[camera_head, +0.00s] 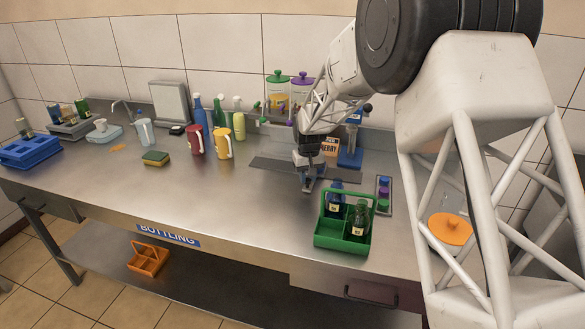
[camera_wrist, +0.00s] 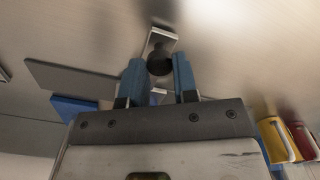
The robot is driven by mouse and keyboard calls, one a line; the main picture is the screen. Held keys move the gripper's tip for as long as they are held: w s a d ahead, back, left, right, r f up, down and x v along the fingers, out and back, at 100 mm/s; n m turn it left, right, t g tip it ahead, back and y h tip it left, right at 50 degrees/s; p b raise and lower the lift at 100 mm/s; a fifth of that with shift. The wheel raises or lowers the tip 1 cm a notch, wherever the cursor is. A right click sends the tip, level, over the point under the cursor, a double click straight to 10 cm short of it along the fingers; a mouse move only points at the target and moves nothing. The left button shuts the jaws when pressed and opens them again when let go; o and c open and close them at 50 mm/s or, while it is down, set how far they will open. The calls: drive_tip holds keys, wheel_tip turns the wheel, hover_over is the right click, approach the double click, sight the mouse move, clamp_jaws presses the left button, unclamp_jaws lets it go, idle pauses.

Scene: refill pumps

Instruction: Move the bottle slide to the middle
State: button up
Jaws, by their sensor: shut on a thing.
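My gripper (camera_head: 308,182) is over the dark track strip (camera_head: 268,164) in the middle of the bench in the head view. In the wrist view its two blue fingers (camera_wrist: 159,60) are on either side of a dark round knob (camera_wrist: 159,67), and they are shut on it. The knob is at the end of a small metal plate (camera_wrist: 164,38), which looks like the bottle slide. The gripper hides most of the slide in the head view. The blue pump stand (camera_head: 350,157) is at the right end of the strip, and its blue base shows in the wrist view (camera_wrist: 73,107).
A green carrier (camera_head: 327,242) with dark bottles stands close in front of my gripper. A red mug (camera_head: 194,140) and a yellow mug (camera_head: 222,143) stand to the left. A small tray of coloured caps (camera_head: 384,195) lies to the right.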

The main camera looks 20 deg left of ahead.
drive_tip(key=shift+d, duration=0.75)
drive_tip(key=o, duration=0.9)
drive_tip(key=shift+c, duration=0.2)
drive_tip(key=shift+r, duration=0.15)
wheel_tip(320, 180, up, 8)
drive_tip(key=shift+f, duration=0.25)
